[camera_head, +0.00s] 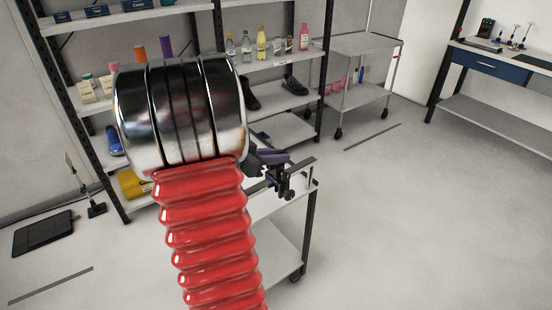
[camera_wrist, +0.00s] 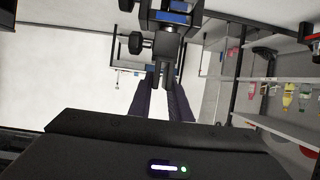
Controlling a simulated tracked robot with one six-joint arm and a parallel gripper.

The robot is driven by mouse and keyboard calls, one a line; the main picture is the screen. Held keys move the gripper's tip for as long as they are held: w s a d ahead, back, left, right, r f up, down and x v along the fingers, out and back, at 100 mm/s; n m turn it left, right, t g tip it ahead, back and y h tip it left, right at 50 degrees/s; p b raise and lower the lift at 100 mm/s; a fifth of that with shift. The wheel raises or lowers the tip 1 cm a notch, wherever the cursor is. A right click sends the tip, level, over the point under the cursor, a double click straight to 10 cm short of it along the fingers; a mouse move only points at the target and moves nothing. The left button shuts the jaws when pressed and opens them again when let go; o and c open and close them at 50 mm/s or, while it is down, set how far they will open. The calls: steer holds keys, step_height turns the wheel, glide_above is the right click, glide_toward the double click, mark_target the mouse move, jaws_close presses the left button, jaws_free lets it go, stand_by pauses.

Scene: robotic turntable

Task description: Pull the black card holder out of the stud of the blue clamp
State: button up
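The blue clamp (camera_wrist: 170,17) is at the top middle of the wrist view, dark with blue faces and a black knob at its left. A dark upright piece (camera_wrist: 165,62) hangs below the clamp in the wrist view. It may be the stud or the black card holder; I cannot tell which. My gripper (camera_wrist: 165,88) has its two dark purple fingers pointing at this piece, with a narrow gap between them. Whether they touch it is unclear. In the head view, my arm hides most of the gripper.
The white cart (camera_head: 313,177) stands behind my red and chrome arm. A shelf rack (camera_head: 283,64) with bottles and shoes is at the back. A grey trolley (camera_head: 352,45) and a workbench (camera_head: 503,57) stand to the right. The floor at right is clear.

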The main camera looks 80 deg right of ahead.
jaws_close()
steer(key=shift+r, duration=0.25)
steer(key=shift+r, duration=0.75)
steer(key=shift+r, duration=0.7)
steer(key=shift+r, duration=0.3)
steer(key=shift+r, duration=0.35)
steer(key=shift+r, duration=0.4)
steer(key=shift+r, duration=0.15)
